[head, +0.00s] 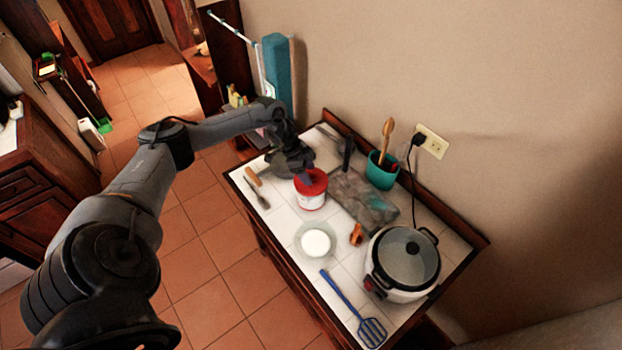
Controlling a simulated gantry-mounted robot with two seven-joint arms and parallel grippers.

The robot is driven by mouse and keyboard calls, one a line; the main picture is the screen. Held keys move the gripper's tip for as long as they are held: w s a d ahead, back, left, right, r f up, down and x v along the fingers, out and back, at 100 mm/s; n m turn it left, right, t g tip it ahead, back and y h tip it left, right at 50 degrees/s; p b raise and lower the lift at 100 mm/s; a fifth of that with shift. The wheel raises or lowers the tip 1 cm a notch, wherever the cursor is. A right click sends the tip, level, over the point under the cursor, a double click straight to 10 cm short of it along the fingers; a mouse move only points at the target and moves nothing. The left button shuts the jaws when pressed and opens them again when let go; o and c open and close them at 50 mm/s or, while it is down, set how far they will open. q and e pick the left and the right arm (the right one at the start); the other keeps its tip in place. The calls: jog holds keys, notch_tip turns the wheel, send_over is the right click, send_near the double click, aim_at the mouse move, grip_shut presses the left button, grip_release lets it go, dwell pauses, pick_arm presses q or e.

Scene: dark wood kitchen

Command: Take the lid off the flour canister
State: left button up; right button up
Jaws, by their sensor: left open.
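The flour canister (311,202) stands upright on the white tiled counter, white-bodied with a red label. Its red lid (316,186) sits on top. My left gripper (306,176) comes in from the left, with its dark fingers at the lid's far left edge. The fingers are open; I cannot tell whether they touch the lid. The gripper hides part of the lid. My right gripper is not in view.
A bowl of white stuff (316,243) stands in front of the canister. A grey cloth (361,196), teal utensil pot (381,171), rice cooker (402,264), orange item (356,235) and blue spatula (352,310) lie to the right. A wooden-handled tool (257,188) lies left.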

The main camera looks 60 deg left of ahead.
pick_arm(q)
jog(key=shift+x, duration=0.85)
jog(key=c, duration=1.1)
jog(key=shift+r, duration=0.1)
